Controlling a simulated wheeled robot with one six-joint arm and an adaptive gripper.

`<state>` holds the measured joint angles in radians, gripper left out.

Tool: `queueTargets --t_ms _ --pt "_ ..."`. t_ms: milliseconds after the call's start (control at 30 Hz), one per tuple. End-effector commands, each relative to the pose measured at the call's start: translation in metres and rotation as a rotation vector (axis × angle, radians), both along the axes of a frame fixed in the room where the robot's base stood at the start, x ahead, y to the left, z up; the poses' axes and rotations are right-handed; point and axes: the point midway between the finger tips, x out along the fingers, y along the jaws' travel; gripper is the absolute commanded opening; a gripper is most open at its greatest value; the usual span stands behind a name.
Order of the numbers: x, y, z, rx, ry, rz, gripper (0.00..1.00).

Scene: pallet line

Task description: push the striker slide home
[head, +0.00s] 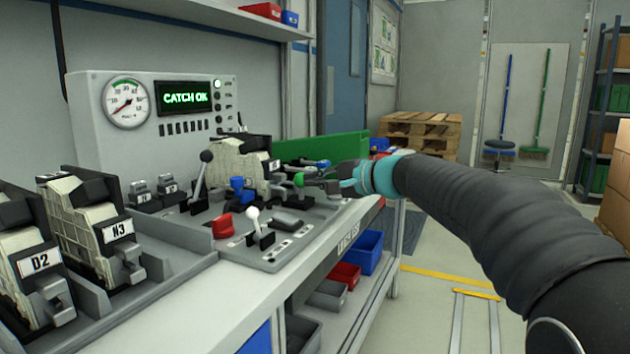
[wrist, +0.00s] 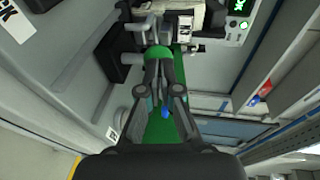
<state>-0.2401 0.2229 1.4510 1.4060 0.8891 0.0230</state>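A pale latch unit (head: 245,160) with dark parts stands in the fixture on the bench, below a display reading "CATCH OK". A green round knob (head: 299,180) sits at its right side, facing my gripper; it looks like the end of the striker slide. My gripper (head: 312,184) is at the right of this knob, its fingers pointing at it. In the wrist view the fingers of my gripper (wrist: 158,62) are close together, with the green knob (wrist: 158,52) right at their tips. I cannot tell whether they touch it. The slide's inner part is hidden.
The fixture plate carries a white-knobbed lever (head: 252,215), a red block (head: 222,226) and a black-knobbed lever (head: 206,156). A green panel (head: 340,148) stands behind my gripper.

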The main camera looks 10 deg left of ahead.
Motion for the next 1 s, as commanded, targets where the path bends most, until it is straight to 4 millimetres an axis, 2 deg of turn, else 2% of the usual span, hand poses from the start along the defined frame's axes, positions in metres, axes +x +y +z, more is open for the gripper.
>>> queueTargets --t_ms 133,267,500,700,833,1000 --pt "-0.004 -0.010 0.001 0.002 -0.001 -0.001 0.00" --pt "-0.012 -0.028 0.005 0.002 -0.003 0.002 0.00" --pt "-0.032 -0.074 0.017 0.001 -0.002 0.001 0.00" --pt "-0.046 -0.106 0.024 0.001 -0.003 0.000 0.00" --pt "-0.051 -0.117 0.026 0.002 -0.001 0.002 0.00" --pt "-0.055 -0.123 0.028 0.001 0.000 0.005 0.00"
